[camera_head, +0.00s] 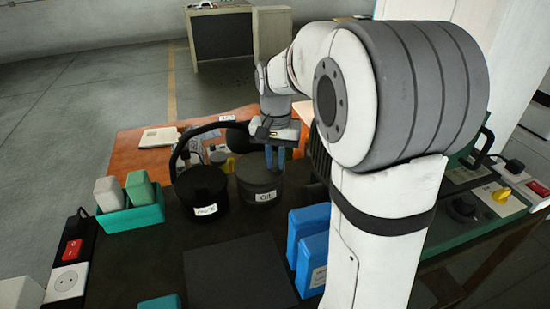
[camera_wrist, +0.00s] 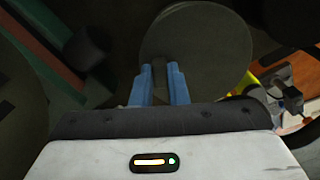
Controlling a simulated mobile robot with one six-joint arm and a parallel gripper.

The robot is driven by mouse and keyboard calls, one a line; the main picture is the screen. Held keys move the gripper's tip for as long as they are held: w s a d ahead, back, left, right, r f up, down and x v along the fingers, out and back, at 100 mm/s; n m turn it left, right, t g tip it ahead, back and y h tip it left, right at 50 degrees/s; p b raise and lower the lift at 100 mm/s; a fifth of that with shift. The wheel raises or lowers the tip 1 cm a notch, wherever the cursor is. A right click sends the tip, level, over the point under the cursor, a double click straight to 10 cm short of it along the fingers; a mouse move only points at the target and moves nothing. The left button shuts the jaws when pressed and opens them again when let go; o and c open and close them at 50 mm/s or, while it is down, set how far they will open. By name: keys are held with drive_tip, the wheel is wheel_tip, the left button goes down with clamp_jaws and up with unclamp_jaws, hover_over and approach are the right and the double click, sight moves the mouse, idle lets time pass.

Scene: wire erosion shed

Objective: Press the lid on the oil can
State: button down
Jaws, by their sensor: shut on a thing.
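The oil can (camera_head: 259,194) is a dark round can with a white label reading "OIL", upright on the dark table. A dark round lid (camera_head: 250,165) is over its top; I cannot tell whether it is fully seated. The lid (camera_wrist: 205,45) fills the upper middle of the wrist view. My gripper (camera_head: 275,157) points down at the lid, with its two blue fingers at the lid's top. In the wrist view, the fingers (camera_wrist: 159,78) are shut on a small dark grip of the lid. The lower part of the fingers' contact is hard to see.
A black container (camera_head: 201,190) with a white label and a large handle stands close on the left. Blue boxes (camera_head: 310,240) stand at front right. A green tray (camera_head: 130,218) with blocks is at left. A dark flat panel (camera_head: 240,272) lies in front.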

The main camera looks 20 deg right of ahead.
drive_tip(key=shift+f, duration=0.1)
idle(0.7)
drive_tip(key=c, duration=1.3)
unclamp_jaws()
drive_tip(key=shift+c, duration=0.2)
drive_tip(key=shift+o, duration=0.4)
drive_tip(key=o, duration=0.4)
drive_tip(key=shift+r+p, duration=2.85)
drive_tip(key=shift+r, duration=0.7)
